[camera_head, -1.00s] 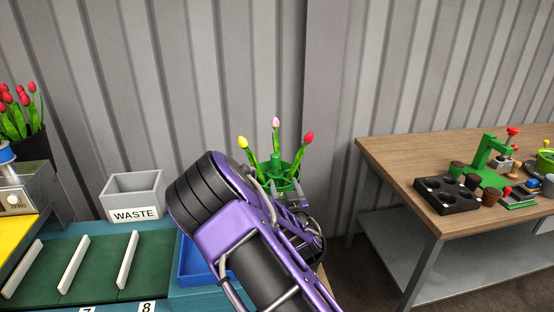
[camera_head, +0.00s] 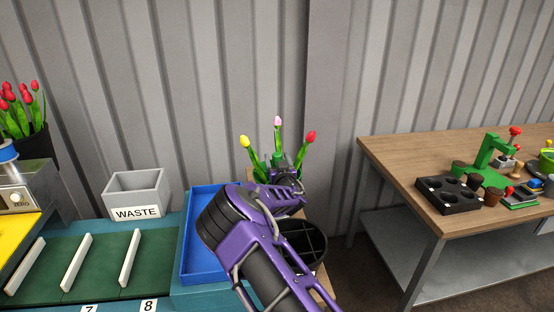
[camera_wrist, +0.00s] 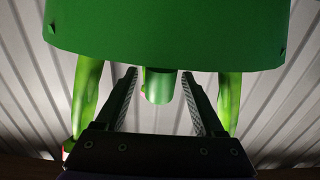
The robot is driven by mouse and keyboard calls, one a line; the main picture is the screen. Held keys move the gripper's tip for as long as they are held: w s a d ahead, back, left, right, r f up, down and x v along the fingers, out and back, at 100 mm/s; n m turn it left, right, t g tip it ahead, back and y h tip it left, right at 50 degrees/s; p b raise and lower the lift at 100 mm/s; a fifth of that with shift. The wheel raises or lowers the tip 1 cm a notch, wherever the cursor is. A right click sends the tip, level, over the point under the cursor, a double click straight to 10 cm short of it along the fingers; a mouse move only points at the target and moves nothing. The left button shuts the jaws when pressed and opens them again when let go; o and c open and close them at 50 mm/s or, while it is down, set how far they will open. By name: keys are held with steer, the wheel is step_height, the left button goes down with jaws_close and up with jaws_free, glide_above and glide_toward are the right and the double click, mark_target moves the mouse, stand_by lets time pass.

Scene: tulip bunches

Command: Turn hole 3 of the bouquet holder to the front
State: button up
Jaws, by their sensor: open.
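The green bouquet holder (camera_wrist: 165,28) fills the top of the wrist view, with a small green post (camera_wrist: 159,86) under it between my fingers. Three tulips stand in the holder in the head view: yellow (camera_head: 246,142), pink (camera_head: 277,122) and red (camera_head: 310,137). Green stems or leaves show on both sides in the wrist view. My gripper (camera_wrist: 160,95) is open, with one finger on each side of the post; I cannot tell whether they touch it. In the head view my arm hides most of the holder, and no hole number is readable.
A blue tray (camera_head: 196,262) lies left of my arm, and a dark divided bin (camera_head: 312,240) is right of it. A grey WASTE box (camera_head: 136,194) stands further left. A wooden table (camera_head: 400,150) with a black holed tray (camera_head: 447,196) stands at right.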

steer(key=shift+w, duration=0.1)
jaws_close()
stand_by(0.4)
stand_by(1.0)
